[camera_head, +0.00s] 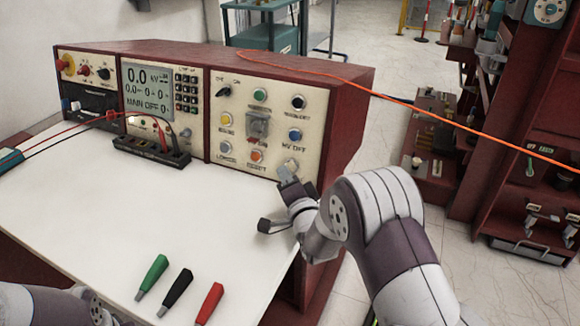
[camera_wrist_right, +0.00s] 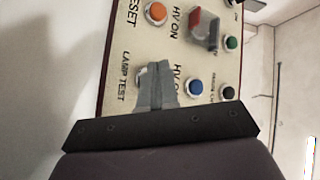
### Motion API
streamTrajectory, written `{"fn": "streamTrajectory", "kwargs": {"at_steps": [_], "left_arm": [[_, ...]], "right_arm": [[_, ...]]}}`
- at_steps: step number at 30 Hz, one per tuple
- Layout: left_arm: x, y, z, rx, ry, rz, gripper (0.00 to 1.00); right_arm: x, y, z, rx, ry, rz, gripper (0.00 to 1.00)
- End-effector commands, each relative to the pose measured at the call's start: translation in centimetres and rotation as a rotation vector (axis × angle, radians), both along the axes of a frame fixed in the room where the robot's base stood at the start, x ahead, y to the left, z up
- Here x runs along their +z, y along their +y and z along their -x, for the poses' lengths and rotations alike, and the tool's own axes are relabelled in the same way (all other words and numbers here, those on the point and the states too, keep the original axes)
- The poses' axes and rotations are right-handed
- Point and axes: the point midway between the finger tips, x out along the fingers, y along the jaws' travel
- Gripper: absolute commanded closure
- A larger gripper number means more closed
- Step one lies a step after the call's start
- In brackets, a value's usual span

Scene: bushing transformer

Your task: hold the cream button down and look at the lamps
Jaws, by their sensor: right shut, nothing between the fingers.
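The cream button (camera_head: 291,164) is at the lower right of the control panel (camera_head: 245,125), just above my right fingertips in the head view. My right gripper (camera_head: 285,176) is shut and empty, its fingers pointing at the panel. In the right wrist view the shut fingertips (camera_wrist_right: 155,68) overlap the area beside the "LAMP TEST" label and hide most of the button there. I cannot tell whether they touch it. Green (camera_head: 260,95), yellow (camera_head: 226,119), blue (camera_head: 295,134) and orange (camera_head: 257,155) round fittings show on the panel. I cannot tell which are lit. My left gripper is out of view.
A meter display (camera_head: 147,88) reads 0.0 kV. A black terminal block (camera_head: 151,151) with leads stands before it. Green (camera_head: 153,273), black (camera_head: 178,289) and red (camera_head: 210,302) probes lie on the white tabletop (camera_head: 90,215). An orange cable (camera_head: 400,105) crosses the cabinet top.

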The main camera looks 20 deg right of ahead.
Motion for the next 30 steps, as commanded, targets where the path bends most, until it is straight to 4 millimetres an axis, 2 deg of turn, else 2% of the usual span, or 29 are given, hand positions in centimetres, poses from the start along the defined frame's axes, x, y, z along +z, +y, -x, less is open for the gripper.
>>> {"fn": "streamTrajectory", "kwargs": {"at_steps": [15, 30], "left_arm": [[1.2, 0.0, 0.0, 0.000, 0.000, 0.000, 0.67], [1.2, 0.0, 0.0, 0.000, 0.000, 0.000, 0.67]], "right_arm": [[1.2, 3.0, 3.4, 0.001, 0.000, 0.000, 1.00], [1.2, 3.2, 3.6, 0.000, 0.000, 0.000, 1.00]]}}
